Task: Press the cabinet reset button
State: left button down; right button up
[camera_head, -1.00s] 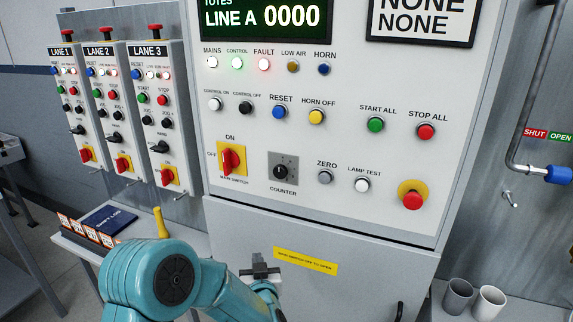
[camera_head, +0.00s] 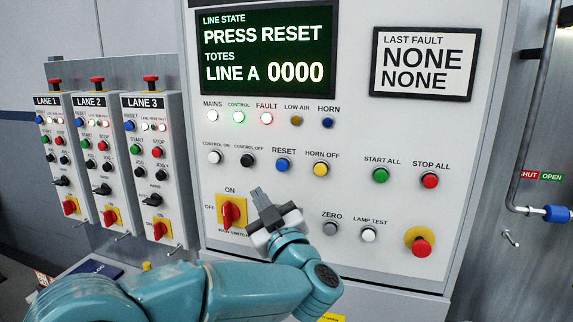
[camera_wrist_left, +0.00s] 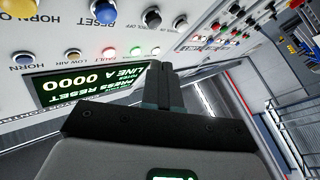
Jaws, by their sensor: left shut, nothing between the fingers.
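The cabinet reset button is a blue round button (camera_head: 282,164) under the label RESET on the white cabinet panel (camera_head: 400,215) in the head view. It also shows at the top of the left wrist view as a blue button (camera_wrist_left: 103,12). My left gripper (camera_head: 258,195) is shut and empty, below and left of the blue button, in front of the panel by the counter switch, which it hides. Its shut fingers also show in the left wrist view (camera_wrist_left: 153,18). I see no contact with the button. The display (camera_head: 265,50) reads PRESS RESET. My right gripper is not in view.
The red main switch (camera_head: 231,213) is just left of my left gripper. A yellow horn-off button (camera_head: 320,169) is right of the reset button, with a black control-off button (camera_head: 247,160) to its left. A red emergency stop (camera_head: 420,246) is at lower right. Three lane boxes (camera_head: 153,165) stand left.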

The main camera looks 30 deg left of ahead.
aim_at(282, 166)
pick_arm(q)
jog(key=shift+w+a+r+p, duration=0.15)
jog(key=shift+w+r+p, duration=0.3)
jog(key=shift+w+p, duration=0.6)
jog(key=shift+w+a+r+p, duration=0.1)
jog(key=shift+w+r+p, duration=0.35)
jog(key=shift+w, duration=1.05)
jog(key=shift+w+a+r+p, duration=0.15)
jog(key=shift+w+r+p, duration=0.25)
jog(key=shift+w+p, duration=0.7)
jog(key=shift+w, duration=0.3)
jog(key=shift+w+a, duration=0.1)
jog(key=shift+w, duration=0.2)
